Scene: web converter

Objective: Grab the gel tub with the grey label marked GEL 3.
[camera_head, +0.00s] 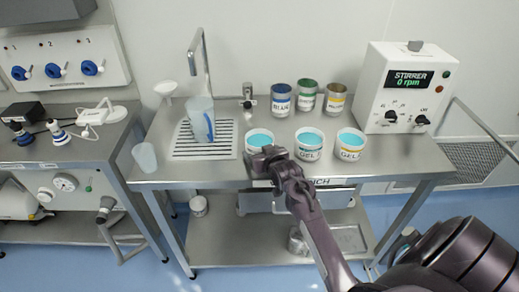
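Three white gel tubs with blue-green gel stand in a row near the front of the steel bench. The left tub (258,138) is partly hidden behind my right gripper, and its label cannot be read. The middle tub (309,146) and the right tub (350,146) show the word GEL; the right one's label looks yellowish. The numbers are too small to read, so I cannot tell which is GEL 3. My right gripper (266,160) is at the front of the left tub; its fingers are not clear, nor whether it touches. My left gripper is not in view.
Three colour-labelled cans (307,96) stand behind the tubs. A stirrer box (399,88) is at the back right. A blue-filled beaker (201,120) stands on a drain grate under a tall tap (201,52). An empty cup (145,157) is at the bench's left edge.

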